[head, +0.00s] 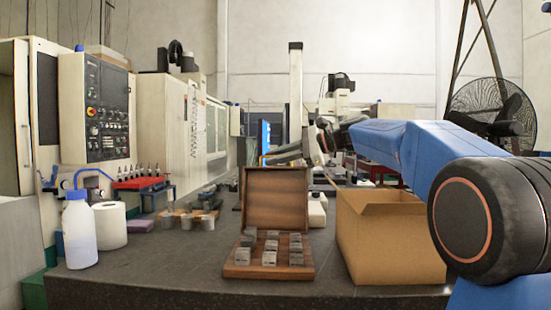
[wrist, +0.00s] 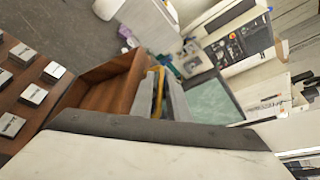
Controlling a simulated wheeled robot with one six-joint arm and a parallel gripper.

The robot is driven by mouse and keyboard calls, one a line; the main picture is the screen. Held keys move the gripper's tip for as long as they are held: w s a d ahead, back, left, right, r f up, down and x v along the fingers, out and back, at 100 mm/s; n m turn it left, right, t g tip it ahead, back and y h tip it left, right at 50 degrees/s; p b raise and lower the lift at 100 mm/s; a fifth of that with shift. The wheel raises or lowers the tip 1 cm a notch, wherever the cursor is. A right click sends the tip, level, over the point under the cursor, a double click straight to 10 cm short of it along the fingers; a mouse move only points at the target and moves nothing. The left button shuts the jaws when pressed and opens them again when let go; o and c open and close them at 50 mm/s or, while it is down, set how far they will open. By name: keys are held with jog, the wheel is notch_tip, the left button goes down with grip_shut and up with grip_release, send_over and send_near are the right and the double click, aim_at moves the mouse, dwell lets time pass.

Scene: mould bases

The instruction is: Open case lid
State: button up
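The wooden case (head: 240,271) stands on the dark table with its lid (head: 276,200) raised roughly upright at the back. Several grey metal blocks (head: 270,246) lie in rows in its base. The lid (wrist: 98,88) and some blocks (wrist: 33,94) also show in the wrist view. My gripper (head: 265,160) is behind and just above the lid's top edge in the head view. In the wrist view my gripper (wrist: 160,92) is close beside the lid's edge. Whether it touches the lid is unclear, and its finger gap is not readable.
An open cardboard box (head: 390,245) stands close to the right of the case. A white bottle (head: 78,230) and a paper roll (head: 110,225) stand at the left. A red rack (head: 139,184) sits behind them. The table front-left of the case is clear.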

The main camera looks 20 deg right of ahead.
grip_shut()
dwell(1.4)
jog(key=shift+n, duration=0.4)
jog(key=s, duration=0.1)
jog(key=s+a, duration=0.1)
jog(key=s, duration=0.1)
jog(key=s+r, duration=0.1)
jog(key=shift+s+a+r, duration=0.1)
jog(key=shift+s+a, duration=0.1)
